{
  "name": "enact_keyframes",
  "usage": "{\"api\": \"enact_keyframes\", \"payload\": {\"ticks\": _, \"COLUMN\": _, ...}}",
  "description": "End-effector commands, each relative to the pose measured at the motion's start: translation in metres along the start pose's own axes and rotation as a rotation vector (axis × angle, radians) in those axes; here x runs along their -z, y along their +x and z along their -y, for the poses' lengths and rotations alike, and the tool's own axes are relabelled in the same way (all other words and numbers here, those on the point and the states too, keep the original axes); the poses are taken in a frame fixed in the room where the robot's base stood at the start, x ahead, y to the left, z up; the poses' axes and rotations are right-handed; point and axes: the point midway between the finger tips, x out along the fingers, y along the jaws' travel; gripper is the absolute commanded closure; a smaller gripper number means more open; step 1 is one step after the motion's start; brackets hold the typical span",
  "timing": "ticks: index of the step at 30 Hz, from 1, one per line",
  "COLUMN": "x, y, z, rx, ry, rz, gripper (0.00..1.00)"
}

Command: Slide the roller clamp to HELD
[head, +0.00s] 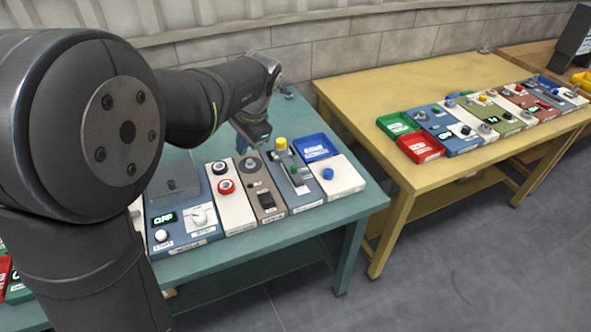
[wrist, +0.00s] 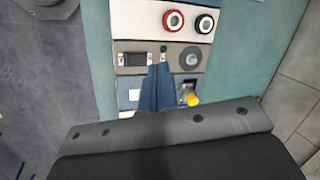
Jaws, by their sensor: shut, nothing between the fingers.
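No part can be told for certain as the roller clamp, since the panel labels are too small to read. A blue-grey panel (head: 306,204) carries a yellow-capped part (head: 281,144) and a grey fitting. The yellow cap also shows in the wrist view (wrist: 193,99), right of my fingers. Next to it, a brown-grey panel (head: 268,216) has a round grey dial (head: 250,164) and a dark window (wrist: 133,59). My gripper (wrist: 160,68) is shut and empty, its fingers over the blue-grey panel with tips by the brown-grey panel. They hide part of the blue-grey panel; contact cannot be told.
A white panel with red and black knobs (head: 226,187) lies left of the brown-grey one. A blue tray (head: 315,147) and a white panel with a blue button (head: 328,174) lie to the right. A yellow table (head: 368,93) with more panels stands beyond a gap.

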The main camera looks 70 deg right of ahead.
Motion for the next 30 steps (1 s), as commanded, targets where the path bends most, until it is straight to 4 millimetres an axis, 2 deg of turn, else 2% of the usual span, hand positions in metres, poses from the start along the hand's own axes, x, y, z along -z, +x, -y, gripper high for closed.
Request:
{"api": "enact_keyframes", "payload": {"ticks": 1, "x": 0.019, "y": 0.008, "z": -0.018, "rx": 0.042, "ry": 0.16, "rz": 0.021, "gripper": 1.0}}
{"api": "enact_keyframes", "payload": {"ticks": 5, "x": 0.062, "y": 0.023, "z": -0.058, "rx": 0.169, "ry": 0.59, "rz": 0.081, "gripper": 1.0}}
{"api": "enact_keyframes", "payload": {"ticks": 9, "x": 0.106, "y": 0.033, "z": -0.106, "rx": 0.303, "ry": 1.032, "rz": 0.151, "gripper": 1.0}}
{"api": "enact_keyframes", "payload": {"ticks": 12, "x": 0.13, "y": 0.037, "z": -0.137, "rx": 0.385, "ry": 1.288, "rz": 0.198, "gripper": 1.0}}
{"api": "enact_keyframes", "payload": {"ticks": 15, "x": 0.146, "y": 0.038, "z": -0.16, "rx": 0.445, "ry": 1.466, "rz": 0.236, "gripper": 1.0}}
{"api": "enact_keyframes", "payload": {"ticks": 18, "x": 0.154, "y": 0.039, "z": -0.172, "rx": 0.478, "ry": 1.563, "rz": 0.257, "gripper": 1.0}}
{"api": "enact_keyframes", "payload": {"ticks": 21, "x": 0.158, "y": 0.043, "z": -0.175, "rx": 0.49, "ry": 1.597, "rz": 0.266, "gripper": 1.0}}
{"api": "enact_keyframes", "payload": {"ticks": 26, "x": 0.16, "y": 0.06, "z": -0.165, "rx": 0.488, "ry": 1.597, "rz": 0.268, "gripper": 1.0}}
{"api": "enact_keyframes", "payload": {"ticks": 30, "x": 0.164, "y": 0.086, "z": -0.152, "rx": 0.485, "ry": 1.595, "rz": 0.268, "gripper": 1.0}}
